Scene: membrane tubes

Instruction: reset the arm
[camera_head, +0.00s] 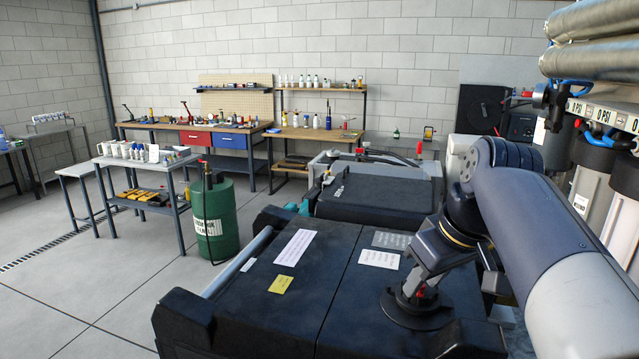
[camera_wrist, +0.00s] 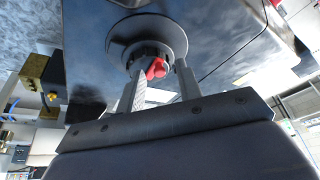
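My gripper (camera_head: 421,290) points down at the right of the dark flat-topped unit in the head view. Its fingertips are close to a round black disc (camera_head: 409,315) with a small red part, which rests on that top. In the wrist view my gripper (camera_wrist: 160,80) has its two fingers spread, one on each side of the red part (camera_wrist: 156,68) at the disc's hub. A slim gap shows beside the right finger; the far side of the hub is hidden.
The dark unit's top (camera_head: 330,275) carries several paper labels. Metal membrane tubes (camera_head: 595,55) and white filter housings (camera_head: 590,200) stand close on the right. A green drum (camera_head: 213,225) and a small table (camera_head: 145,165) stand left. Floor at front left is clear.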

